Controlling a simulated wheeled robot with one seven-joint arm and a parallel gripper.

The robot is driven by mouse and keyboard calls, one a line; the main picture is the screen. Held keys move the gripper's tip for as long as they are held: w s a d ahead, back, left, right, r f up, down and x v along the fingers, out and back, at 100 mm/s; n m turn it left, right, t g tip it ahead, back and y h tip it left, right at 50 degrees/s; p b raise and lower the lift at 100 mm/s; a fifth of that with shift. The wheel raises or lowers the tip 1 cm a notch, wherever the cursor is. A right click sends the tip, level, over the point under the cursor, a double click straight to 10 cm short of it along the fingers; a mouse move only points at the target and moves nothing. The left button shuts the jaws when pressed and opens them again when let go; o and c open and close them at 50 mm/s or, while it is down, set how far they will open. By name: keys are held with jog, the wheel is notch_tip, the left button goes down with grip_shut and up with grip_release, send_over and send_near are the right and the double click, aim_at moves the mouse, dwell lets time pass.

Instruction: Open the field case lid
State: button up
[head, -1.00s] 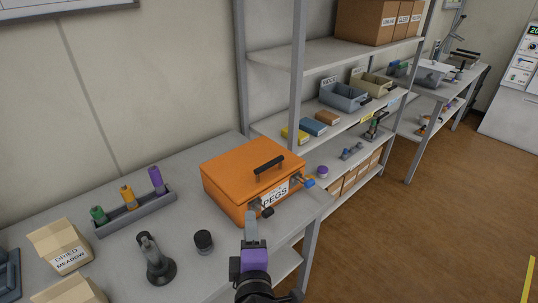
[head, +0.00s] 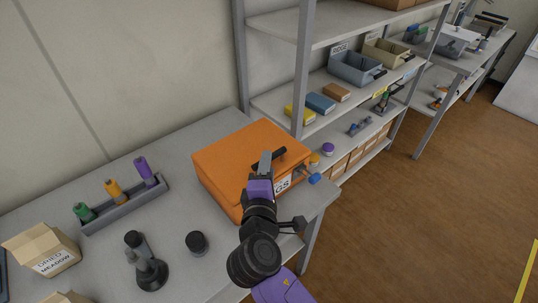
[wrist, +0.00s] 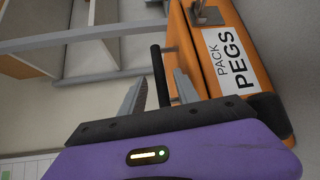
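The orange field case (head: 228,163) sits on the grey bench with its lid down. My arm hides part of the label and front in the head view.
A rack of bottles (head: 120,205), a dark stand (head: 148,268), a black-lidded jar (head: 197,243) and a "DRIED MEADOW" box (head: 44,250) stand left of the case. A shelf unit (head: 305,70) stands close behind and right. Floor at right is clear.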

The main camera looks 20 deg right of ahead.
jog(key=shift+x, duration=1.85)
grip_shut()
